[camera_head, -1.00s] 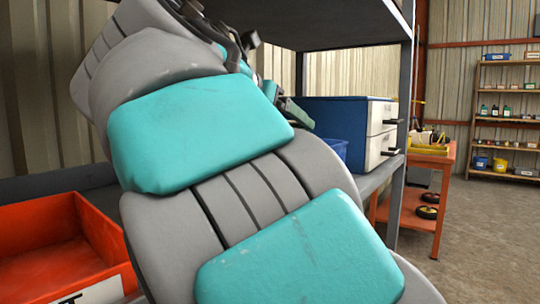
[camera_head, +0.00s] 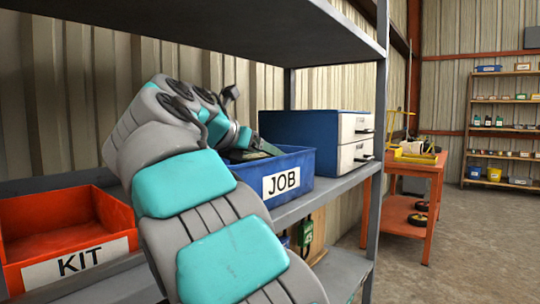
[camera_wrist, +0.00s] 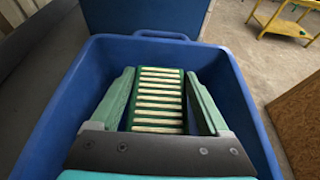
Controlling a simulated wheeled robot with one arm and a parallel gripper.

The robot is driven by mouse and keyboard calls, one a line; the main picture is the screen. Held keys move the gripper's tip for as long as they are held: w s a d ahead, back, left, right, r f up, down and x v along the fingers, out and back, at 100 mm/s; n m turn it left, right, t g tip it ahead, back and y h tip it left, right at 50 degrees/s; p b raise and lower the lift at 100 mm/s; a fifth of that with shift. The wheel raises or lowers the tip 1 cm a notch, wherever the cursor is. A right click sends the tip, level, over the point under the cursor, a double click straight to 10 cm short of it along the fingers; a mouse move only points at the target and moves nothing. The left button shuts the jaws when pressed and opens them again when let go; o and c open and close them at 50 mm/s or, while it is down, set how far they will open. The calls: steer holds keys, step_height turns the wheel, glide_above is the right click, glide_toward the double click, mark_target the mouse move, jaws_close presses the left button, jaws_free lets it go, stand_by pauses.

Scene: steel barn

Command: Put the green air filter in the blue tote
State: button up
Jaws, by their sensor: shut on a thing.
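The blue tote (camera_head: 299,164), labelled JOB, stands on the grey shelf in the head view. In the wrist view its rim (camera_wrist: 247,105) surrounds my gripper (camera_wrist: 158,76). My gripper is shut on the green air filter (camera_wrist: 158,100), a green frame with pale pleats, with one green finger along each side. The filter is within the tote's outline, between its walls. I cannot tell whether it touches the tote floor. In the head view my arm and the tote wall hide most of the gripper and filter.
An orange-red bin labelled KIT (camera_head: 67,262) stands left of my arm. A blue and white drawer cabinet (camera_head: 318,136) is just behind the tote. A shelf board (camera_head: 220,28) hangs overhead, with a grey post (camera_head: 379,150) at right. An orange table (camera_head: 428,190) stands beyond.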

steer(key=shift+w+f, duration=0.1)
steer(key=shift+f, duration=0.05)
steer(key=shift+f, duration=0.5)
steer(key=o, duration=1.3)
steer(key=shift+c, duration=0.2)
steer(key=shift+a, duration=0.1)
